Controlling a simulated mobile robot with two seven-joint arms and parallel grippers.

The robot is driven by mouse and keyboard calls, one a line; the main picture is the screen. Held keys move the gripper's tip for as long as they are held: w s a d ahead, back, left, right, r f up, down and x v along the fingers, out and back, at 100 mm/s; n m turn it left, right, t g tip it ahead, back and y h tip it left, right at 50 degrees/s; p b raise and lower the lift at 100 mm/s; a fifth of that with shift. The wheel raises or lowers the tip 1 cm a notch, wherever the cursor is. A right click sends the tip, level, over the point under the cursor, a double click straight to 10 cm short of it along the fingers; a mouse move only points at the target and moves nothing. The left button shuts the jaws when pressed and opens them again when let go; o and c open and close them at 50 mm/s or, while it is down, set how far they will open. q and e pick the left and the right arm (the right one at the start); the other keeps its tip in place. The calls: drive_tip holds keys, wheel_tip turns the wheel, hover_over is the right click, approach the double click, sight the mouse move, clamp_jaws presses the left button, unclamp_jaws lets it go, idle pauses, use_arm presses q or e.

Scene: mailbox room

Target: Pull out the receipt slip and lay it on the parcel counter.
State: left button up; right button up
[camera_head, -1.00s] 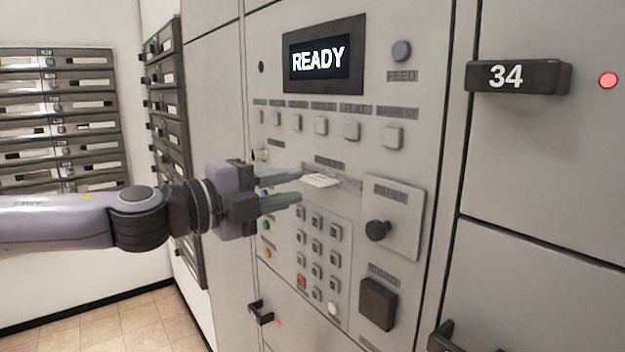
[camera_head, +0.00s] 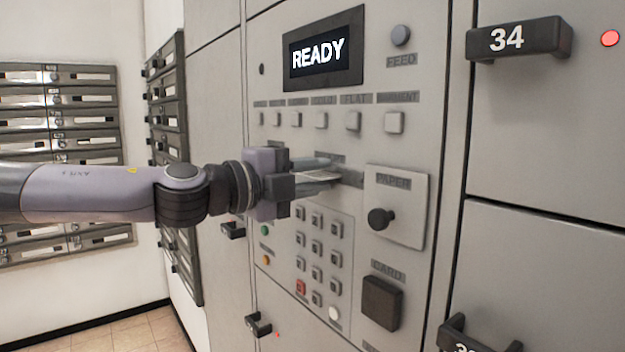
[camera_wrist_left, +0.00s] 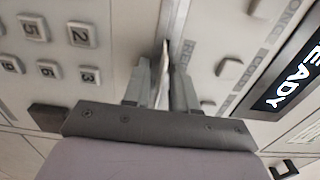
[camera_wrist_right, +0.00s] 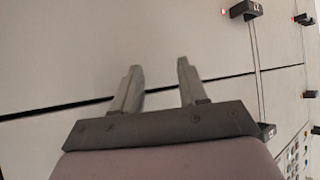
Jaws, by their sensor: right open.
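The white receipt slip (camera_head: 318,175) sticks out of the slot in the grey machine panel, above the keypad. My left gripper (camera_head: 322,174) is at the slot with its two fingers apart, one above and one below the slip. In the left wrist view the slip (camera_wrist_left: 163,76) stands edge-on between the fingers (camera_wrist_left: 161,84), with gaps visible at its sides. My right gripper (camera_wrist_right: 157,84) is open and empty in front of plain light panels. The parcel counter does not show in any view.
The panel has a READY display (camera_head: 322,50), a row of buttons, a keypad (camera_head: 322,255) and a PAPER knob (camera_head: 381,219). Locker handle 34 (camera_head: 516,39) juts out at the right. Mailboxes (camera_head: 60,125) line the left wall.

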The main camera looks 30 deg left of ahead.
use_arm(q)
clamp_jaws()
drive_tip(key=shift+s+a+r+p, duration=0.15)
drive_tip(key=shift+s+a+p, duration=0.1)
drive_tip(key=shift+s+p, duration=0.2)
drive_tip(key=p+v, duration=0.3)
drive_tip(key=v, duration=0.5)
idle(1.0)
